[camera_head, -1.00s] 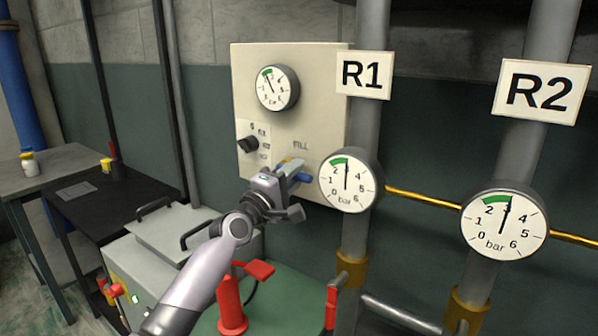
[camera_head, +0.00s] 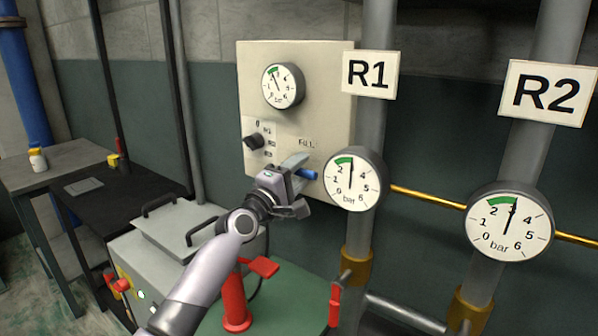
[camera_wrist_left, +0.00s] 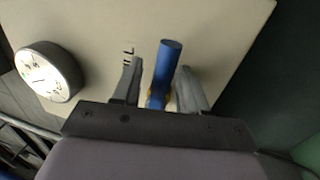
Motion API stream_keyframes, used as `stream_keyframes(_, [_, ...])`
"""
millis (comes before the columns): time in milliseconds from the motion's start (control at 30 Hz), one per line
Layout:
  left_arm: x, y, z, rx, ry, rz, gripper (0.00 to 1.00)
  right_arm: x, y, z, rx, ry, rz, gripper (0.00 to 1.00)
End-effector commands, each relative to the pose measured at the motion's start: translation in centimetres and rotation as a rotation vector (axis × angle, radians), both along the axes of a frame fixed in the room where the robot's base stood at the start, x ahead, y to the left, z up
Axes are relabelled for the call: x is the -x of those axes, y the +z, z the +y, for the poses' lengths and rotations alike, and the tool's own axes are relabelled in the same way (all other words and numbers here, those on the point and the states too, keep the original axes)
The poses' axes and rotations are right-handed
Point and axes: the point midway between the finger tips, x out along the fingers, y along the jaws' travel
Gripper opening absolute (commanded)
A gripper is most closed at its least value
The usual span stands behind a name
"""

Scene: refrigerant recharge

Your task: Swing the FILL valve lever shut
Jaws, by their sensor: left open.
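The FILL valve lever is a blue handle (camera_head: 307,174) on the cream panel (camera_head: 330,130), below the FILL lettering. In the head view its blue end sticks out to the right of my left gripper (camera_head: 296,172). In the left wrist view the blue lever (camera_wrist_left: 166,65) stands between the two fingers of my left gripper (camera_wrist_left: 158,88), with gaps on both sides. The gripper is open around the lever. A brass-coloured bit shows at the lever's lower part; the rest of the valve is hidden by the gripper. My right gripper is not in view.
The panel carries a round gauge (camera_head: 283,86) and a black selector knob (camera_head: 254,142). The R1 gauge (camera_head: 353,179) and its pipe stand close to the right of the lever. A grey case (camera_head: 178,228) and a red post (camera_head: 236,302) are below my arm.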

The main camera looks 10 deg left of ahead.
Motion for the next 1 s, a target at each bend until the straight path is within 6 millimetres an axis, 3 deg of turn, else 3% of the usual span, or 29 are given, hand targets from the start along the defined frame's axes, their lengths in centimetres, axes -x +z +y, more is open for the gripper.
stream_keyframes(167, [0.8, -0.2, 0.3, 0.000, -0.001, 0.001, 0.43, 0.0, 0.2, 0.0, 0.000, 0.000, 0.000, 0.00])
stream_keyframes(600, [5.4, -1.3, 2.2, 0.001, 0.001, 0.000, 0.43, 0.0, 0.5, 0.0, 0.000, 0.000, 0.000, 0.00])
stream_keyframes(1000, [6.5, -1.4, 2.7, 0.001, 0.001, 0.000, 0.43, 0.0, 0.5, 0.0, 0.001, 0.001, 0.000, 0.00])
